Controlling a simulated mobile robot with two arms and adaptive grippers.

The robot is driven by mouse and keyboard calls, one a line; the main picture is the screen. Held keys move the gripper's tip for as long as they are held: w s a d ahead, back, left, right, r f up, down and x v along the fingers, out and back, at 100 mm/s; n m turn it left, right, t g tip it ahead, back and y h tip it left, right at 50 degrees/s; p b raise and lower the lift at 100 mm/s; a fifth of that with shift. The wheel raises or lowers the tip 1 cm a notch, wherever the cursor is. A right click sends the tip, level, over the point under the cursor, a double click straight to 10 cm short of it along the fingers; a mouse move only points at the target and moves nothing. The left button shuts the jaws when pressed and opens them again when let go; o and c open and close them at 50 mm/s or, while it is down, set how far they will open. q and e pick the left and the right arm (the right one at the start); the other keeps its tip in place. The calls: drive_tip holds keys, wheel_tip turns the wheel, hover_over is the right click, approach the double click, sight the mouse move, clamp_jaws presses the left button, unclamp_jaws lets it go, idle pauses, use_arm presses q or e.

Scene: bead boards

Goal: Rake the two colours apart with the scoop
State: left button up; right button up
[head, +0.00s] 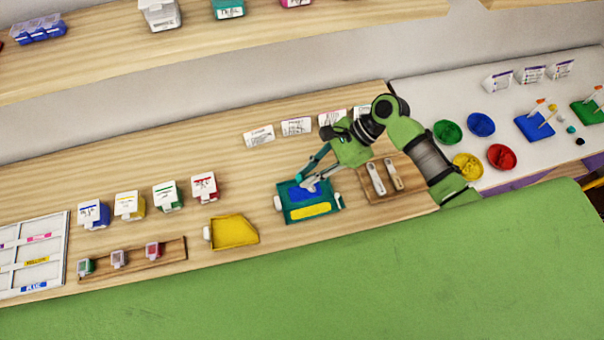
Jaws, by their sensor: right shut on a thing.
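A teal tray (289,216) lies near the middle of the wooden table. In it a blue patch (303,194) lies toward the back and a yellow patch (310,210) toward the front, likely beads; single beads are too small to make out. My right gripper (310,181) reaches in from the right over the tray's back part. It is shut on a small pale grey thing, apparently the scoop (311,187), at the blue patch. Whether the scoop touches the beads is unclear. My left gripper is not in view.
Right of the tray, a wooden board (408,199) holds two pale-handled tools (376,179). A yellow tray (233,231) stands to the left. Labelled cards (296,127) stand behind. Coloured bowls (501,157) stand on the white table at right. Bare wood lies between the two trays.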

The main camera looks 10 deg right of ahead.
drive_tip(key=shift+d, duration=0.85)
drive_tip(key=shift+r, duration=2.5)
